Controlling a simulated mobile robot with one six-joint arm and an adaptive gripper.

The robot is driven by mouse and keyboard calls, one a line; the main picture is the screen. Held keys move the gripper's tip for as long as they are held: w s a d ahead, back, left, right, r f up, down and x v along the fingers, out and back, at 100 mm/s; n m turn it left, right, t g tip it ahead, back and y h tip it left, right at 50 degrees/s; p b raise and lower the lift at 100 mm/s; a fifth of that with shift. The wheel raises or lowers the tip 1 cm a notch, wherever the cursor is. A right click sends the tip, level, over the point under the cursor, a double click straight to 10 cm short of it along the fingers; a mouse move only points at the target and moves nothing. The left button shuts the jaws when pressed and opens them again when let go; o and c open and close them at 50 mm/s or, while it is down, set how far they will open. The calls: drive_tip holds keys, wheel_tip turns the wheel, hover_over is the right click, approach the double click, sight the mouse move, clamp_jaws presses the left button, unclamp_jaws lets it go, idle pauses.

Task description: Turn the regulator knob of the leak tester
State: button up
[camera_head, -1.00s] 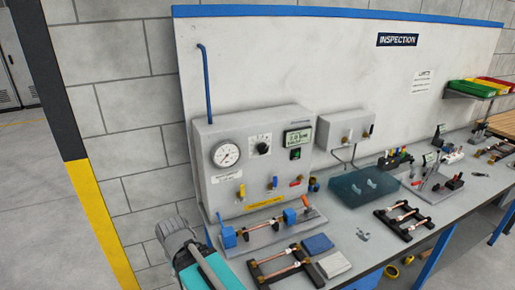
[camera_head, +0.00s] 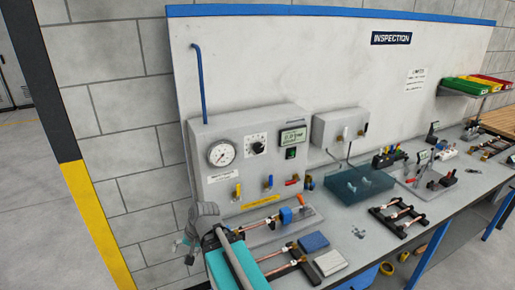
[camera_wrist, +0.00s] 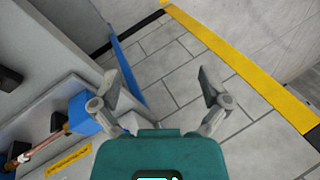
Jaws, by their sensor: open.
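The leak tester (camera_head: 235,185) is a pale grey box on the bench with a round gauge (camera_head: 221,154), a small display (camera_head: 293,138) and coloured levers. Its regulator knob (camera_head: 258,147) is small and black, right of the gauge; nothing touches it. In the head view my gripper is small and partly hidden by my arm, low and left of the tester, apart from the knob. In the wrist view my gripper (camera_wrist: 160,78) is open and empty, its fingers over floor and wall. I cannot identify the knob in the wrist view.
A fixture holding a copper tube (camera_head: 266,224) lies before the tester; its blue block (camera_wrist: 86,113) is close on the left in the wrist view. A blue pad (camera_head: 314,242) and white pad (camera_head: 330,262) lie in front. The space before the knob looks clear.

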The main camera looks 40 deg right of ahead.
drive_tip(key=w+d+r+m+t+y, duration=0.2)
drive_tip(key=w+d+r+m+t, duration=0.25)
drive_tip(key=d+m, duration=0.25)
drive_tip(key=m+t+h+p, duration=0.2)
drive_tip(key=m+t+h, duration=0.75)
drive_tip(key=m, duration=1.35)
approach(260, 149)
drive_tip(key=s, duration=0.3)
drive_tip(key=shift+t+y, duration=0.3)
drive_tip(key=shift+y, duration=0.05)
drive_tip(key=shift+w, duration=0.1)
drive_tip(key=shift+w+d, duration=0.4)
drive_tip(key=shift+w, duration=1.85)
drive_tip(key=shift+w+d, duration=0.35)
drive_tip(key=shift+w, duration=1.9)
drive_tip(key=shift+w+d, duration=0.4)
drive_tip(key=shift+w, duration=1.8)
